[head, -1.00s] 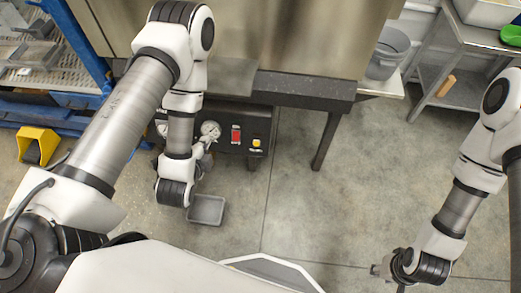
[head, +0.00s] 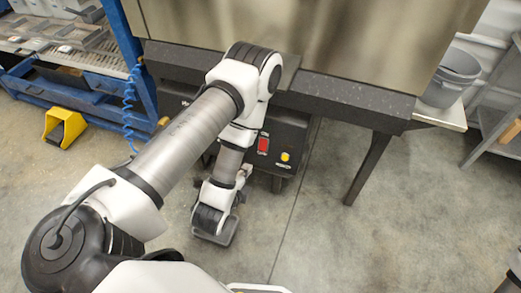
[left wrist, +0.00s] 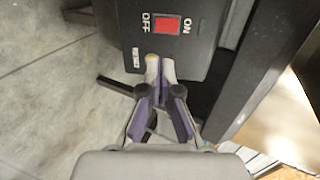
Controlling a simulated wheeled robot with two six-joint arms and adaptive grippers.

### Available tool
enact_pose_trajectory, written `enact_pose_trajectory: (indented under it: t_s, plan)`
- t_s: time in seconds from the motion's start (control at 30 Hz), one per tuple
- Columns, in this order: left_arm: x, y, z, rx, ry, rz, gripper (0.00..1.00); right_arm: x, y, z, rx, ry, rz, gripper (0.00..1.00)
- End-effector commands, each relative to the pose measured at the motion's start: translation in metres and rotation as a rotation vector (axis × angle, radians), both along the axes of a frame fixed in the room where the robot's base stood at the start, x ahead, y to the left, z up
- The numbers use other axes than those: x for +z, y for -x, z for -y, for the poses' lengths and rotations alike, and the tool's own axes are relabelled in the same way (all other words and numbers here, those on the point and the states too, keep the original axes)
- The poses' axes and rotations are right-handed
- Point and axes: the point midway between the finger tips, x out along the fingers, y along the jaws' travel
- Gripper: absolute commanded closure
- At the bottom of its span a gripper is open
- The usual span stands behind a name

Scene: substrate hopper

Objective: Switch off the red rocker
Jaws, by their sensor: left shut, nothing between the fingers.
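The red rocker (head: 263,144) sits on the front of a dark control box (head: 284,135) under the large metal machine. In the left wrist view the rocker (left wrist: 166,24) lies between the printed words OFF on its left and ON on its right. My left gripper (left wrist: 161,64) is shut and empty, its fingertips just below the rocker in that view, over the box's near edge. I cannot tell if they touch the box. In the head view the left gripper (head: 243,172) is partly hidden by its own wrist, left of and below the rocker. My right gripper is out of view.
A yellow button (head: 285,157) is right of the rocker. A dark table leg (head: 368,168) stands further right. A blue rack (head: 75,85) and a yellow pedal (head: 64,126) are at left, a grey bucket (head: 452,78) at right. The floor in front is clear.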

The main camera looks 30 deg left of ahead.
Motion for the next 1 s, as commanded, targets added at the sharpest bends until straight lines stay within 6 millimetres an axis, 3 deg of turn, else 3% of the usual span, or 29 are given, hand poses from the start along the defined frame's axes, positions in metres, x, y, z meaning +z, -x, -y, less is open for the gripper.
enact_pose_trajectory:
  t_s: [0.6, 0.77, 1.0]
  plan:
    - [-0.054, -0.106, -0.025, -0.001, -0.001, 0.004, 1.00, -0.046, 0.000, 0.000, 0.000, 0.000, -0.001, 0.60]
    - [-0.058, -0.117, -0.028, -0.001, 0.000, 0.002, 1.00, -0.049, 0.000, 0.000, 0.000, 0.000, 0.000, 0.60]
    - [-0.057, -0.118, -0.028, -0.001, 0.000, 0.001, 1.00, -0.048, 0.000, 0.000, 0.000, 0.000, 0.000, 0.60]
